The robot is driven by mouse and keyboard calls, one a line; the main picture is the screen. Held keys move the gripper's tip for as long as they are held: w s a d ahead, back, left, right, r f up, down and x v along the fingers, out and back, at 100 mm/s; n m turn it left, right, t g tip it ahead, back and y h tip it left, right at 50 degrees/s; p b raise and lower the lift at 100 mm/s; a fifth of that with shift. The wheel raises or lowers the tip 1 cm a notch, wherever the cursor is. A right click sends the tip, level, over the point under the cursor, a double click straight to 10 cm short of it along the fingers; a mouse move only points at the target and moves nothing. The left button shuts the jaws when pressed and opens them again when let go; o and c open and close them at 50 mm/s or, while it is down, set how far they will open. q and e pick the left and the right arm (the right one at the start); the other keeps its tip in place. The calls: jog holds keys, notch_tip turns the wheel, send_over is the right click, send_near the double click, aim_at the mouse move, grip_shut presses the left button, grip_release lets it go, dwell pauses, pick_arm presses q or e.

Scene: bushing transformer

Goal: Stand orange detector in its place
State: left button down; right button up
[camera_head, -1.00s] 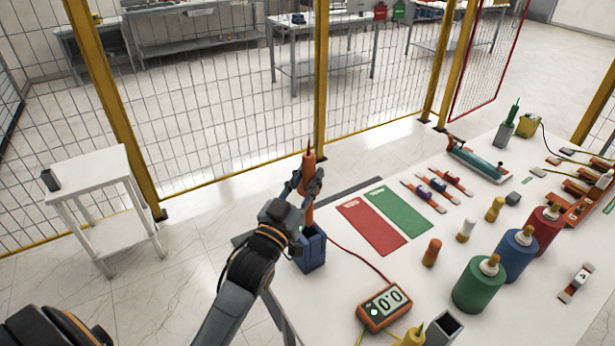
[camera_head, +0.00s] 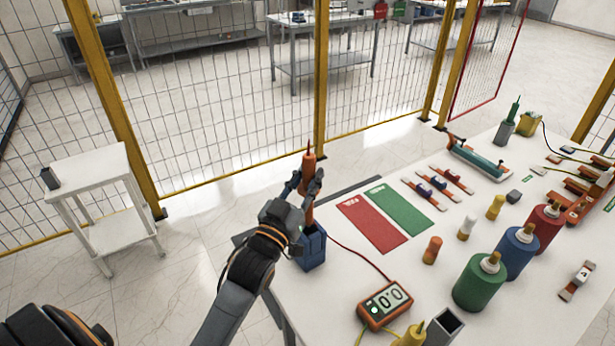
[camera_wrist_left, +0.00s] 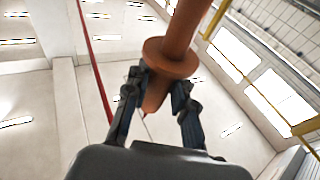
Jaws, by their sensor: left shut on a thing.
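The orange detector (camera_head: 308,165) is upright with its thin tip pointing up, at the far left corner of the white table. My left gripper (camera_head: 307,186) is shut on it; the left wrist view shows the fingers on either side of the detector's shaft (camera_wrist_left: 176,55), beside its round collar. The blue holder (camera_head: 311,248) stands on the table directly below. The detector's lower end reaches the holder's top; I cannot tell how deep it sits, as the gripper hides part of it. My right gripper is not in view.
A red mat (camera_head: 372,225) and a green mat (camera_head: 400,212) lie right of the holder. An orange meter (camera_head: 385,304) with a red lead is in front. Red, blue and green bottles (camera_head: 480,283) stand to the right. A yellow-posted fence (camera_head: 320,80) runs behind.

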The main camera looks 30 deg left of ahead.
pick_arm(q)
jog(key=shift+f+b, duration=0.45)
jog(key=shift+f, duration=0.35)
jog(key=shift+f+b, duration=1.2)
jog(key=shift+f, duration=0.9)
jog(key=shift+f+b, duration=0.6)
jog(key=shift+f, duration=0.1)
jog(key=c, duration=1)
grip_release()
jog(key=shift+c, duration=0.2)
jog(key=v, duration=1.2)
